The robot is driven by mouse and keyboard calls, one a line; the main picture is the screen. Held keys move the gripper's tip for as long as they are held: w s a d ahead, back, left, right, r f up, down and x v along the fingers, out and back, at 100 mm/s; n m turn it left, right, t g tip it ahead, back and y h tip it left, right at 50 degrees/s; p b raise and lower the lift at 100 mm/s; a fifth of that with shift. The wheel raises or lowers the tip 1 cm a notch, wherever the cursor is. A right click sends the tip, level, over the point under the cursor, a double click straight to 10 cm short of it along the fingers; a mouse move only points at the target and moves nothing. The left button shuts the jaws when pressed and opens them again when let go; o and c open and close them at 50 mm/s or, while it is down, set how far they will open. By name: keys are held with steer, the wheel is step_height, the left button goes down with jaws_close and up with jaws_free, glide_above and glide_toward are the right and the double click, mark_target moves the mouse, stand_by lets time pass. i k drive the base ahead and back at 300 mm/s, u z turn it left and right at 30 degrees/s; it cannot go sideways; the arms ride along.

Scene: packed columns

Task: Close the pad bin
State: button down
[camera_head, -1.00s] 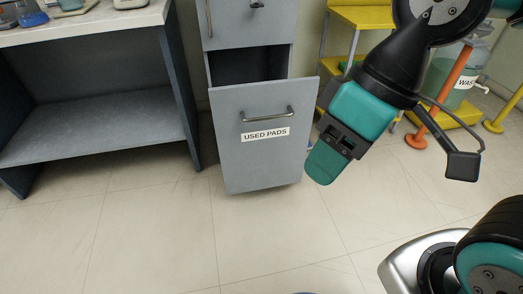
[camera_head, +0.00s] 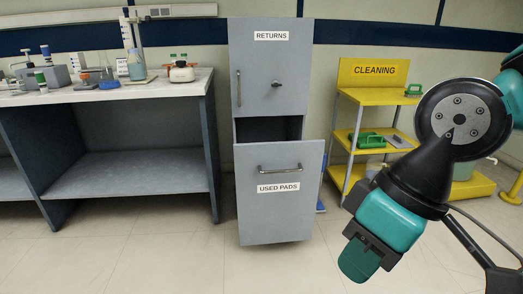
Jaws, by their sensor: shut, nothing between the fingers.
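The pad bin (camera_head: 274,215) is the grey lower front labelled "USED PADS", with a metal bar handle (camera_head: 280,169) near its top. It is tilted out from its tall grey cabinet (camera_head: 270,66), and a dark gap (camera_head: 268,129) shows above its top edge. My gripper (camera_head: 358,262) is shut and empty, pointing down and to the left. It is to the right of the bin and lower in the picture, apart from it.
A lab bench (camera_head: 110,93) with bottles and instruments stands to the left. A yellow cleaning shelf (camera_head: 372,97) stands behind my arm on the right. The upper door labelled "RETURNS" (camera_head: 271,36) is shut. The floor in front is clear.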

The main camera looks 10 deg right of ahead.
mark_target(277, 184)
steer(key=u, duration=0.4)
steer(key=i, duration=1.35)
steer(key=z, duration=0.45)
